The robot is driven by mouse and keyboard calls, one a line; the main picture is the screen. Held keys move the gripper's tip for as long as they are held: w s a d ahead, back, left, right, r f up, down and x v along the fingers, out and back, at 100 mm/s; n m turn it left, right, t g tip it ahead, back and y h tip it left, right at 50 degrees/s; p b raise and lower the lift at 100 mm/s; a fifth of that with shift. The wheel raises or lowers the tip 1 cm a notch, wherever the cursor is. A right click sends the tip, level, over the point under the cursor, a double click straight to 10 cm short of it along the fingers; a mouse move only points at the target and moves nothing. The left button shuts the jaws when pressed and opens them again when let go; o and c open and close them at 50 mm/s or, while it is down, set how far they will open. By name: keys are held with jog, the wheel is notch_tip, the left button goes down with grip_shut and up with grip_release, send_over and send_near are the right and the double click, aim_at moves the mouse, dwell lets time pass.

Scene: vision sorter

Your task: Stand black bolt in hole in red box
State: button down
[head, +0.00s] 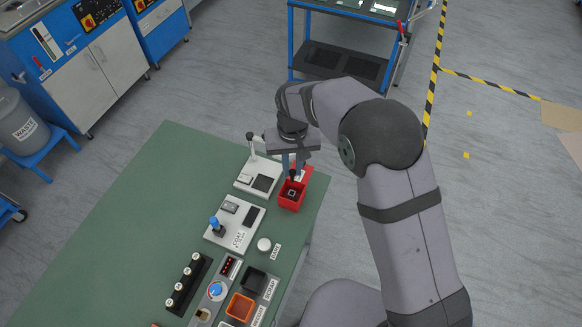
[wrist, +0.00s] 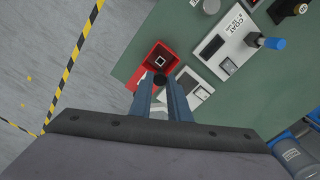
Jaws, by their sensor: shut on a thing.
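The red box (head: 291,206) is an open-topped bin near the right edge of the green table. Inside it is a small dark block with a pale square outline, the hole (head: 292,192). In the wrist view the red box (wrist: 150,66) and the square hole (wrist: 160,60) lie just beyond the fingertips. My gripper (head: 293,172) points down above the back side of the box. It is shut on the black bolt (wrist: 160,79), whose dark round head shows between the two blue-grey fingers in the wrist view. The bolt's lower end is hard to make out; it appears apart from the hole.
Behind the box a red flat piece (head: 306,172) lies at the table edge. To the left stand a white lever press (head: 243,182) and a white COAT station with a blue knob (head: 214,222). A white round cap (head: 264,244) and orange bin (head: 240,307) are nearer. The table's left is clear.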

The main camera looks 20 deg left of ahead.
aim_at(292, 182)
jog(key=shift+f, duration=0.15)
jog(key=shift+f+b, duration=2.1)
jog(key=shift+f, duration=0.75)
jog(key=shift+f+b, duration=0.9)
jog(key=shift+f, duration=0.9)
jog(key=c, duration=1.2)
grip_release()
jog(key=shift+r+p, duration=2.95)
jog(key=shift+r, duration=1.1)
